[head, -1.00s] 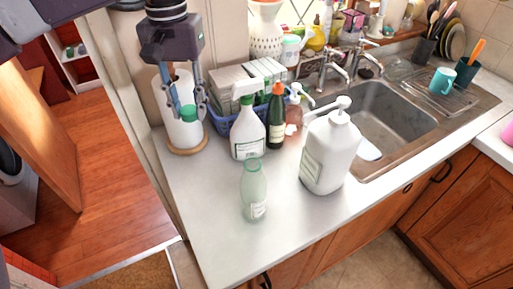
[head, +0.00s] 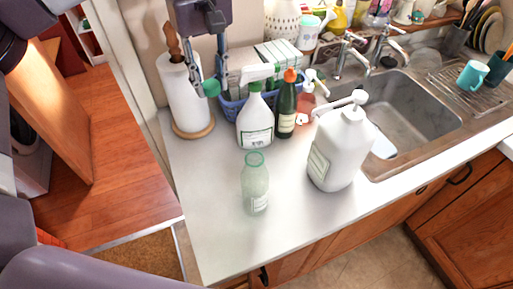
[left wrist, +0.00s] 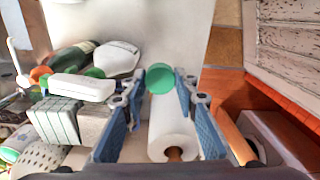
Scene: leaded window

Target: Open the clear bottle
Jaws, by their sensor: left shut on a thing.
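The clear bottle (head: 255,190), pale green and see-through with a small label, stands upright on the counter, its top an open greenish ring with no cap on it. My left gripper (head: 207,86) is shut on a round green cap (head: 212,88), held in the air in front of the paper towel roll, up and to the left of the bottle. In the left wrist view the cap (left wrist: 160,78) sits between the fingertips of the left gripper (left wrist: 160,85). The clear bottle is not seen there. My right gripper is not in view.
A white spray bottle (head: 255,127), a dark green bottle (head: 286,112) and a large white pump jug (head: 338,150) stand behind and right of the clear bottle. The paper towel roll (head: 184,95) is on the left. The front-left counter (head: 205,215) is bare.

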